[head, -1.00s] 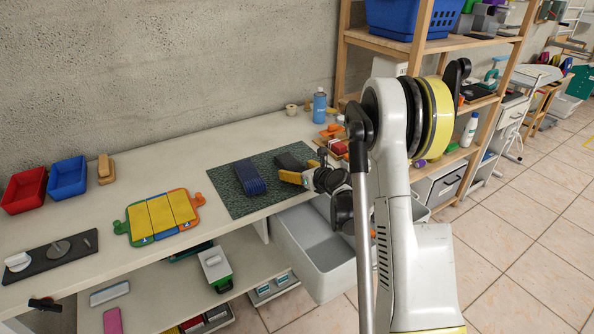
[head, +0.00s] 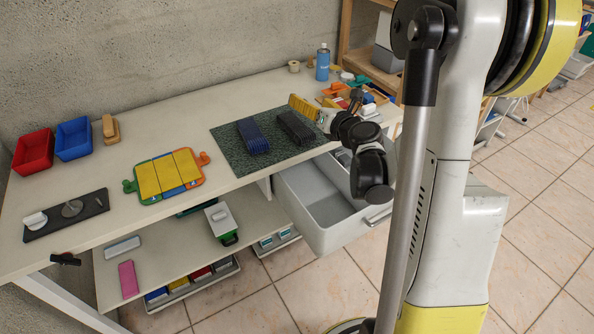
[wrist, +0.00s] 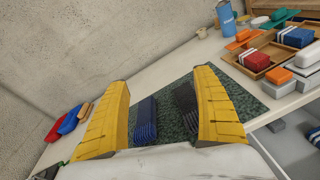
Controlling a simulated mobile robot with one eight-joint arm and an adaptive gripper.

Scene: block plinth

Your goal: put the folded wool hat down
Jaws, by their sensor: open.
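Two folded, ribbed knit pieces lie side by side on a dark green speckled mat (head: 228,155): a blue one (head: 252,136) on the left and a dark, nearly black one (head: 295,128) on the right. I cannot tell which is the named hat. In the wrist view, the blue piece (wrist: 146,122) and the dark piece (wrist: 185,100) show between and beyond my yellow fingers. My gripper (head: 297,103) is open and empty, above the mat's right back side, apart from both pieces. The wrist view shows its fingers (wrist: 160,80) spread wide; the right finger partly hides the dark piece.
An orange, green and yellow panel (head: 165,176) lies left of the mat. Red (head: 33,152) and blue (head: 73,139) bins stand further left. Wooden trays (wrist: 262,60) with small items and a blue bottle (head: 322,65) are at the right. A grey open drawer (head: 320,200) juts out below.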

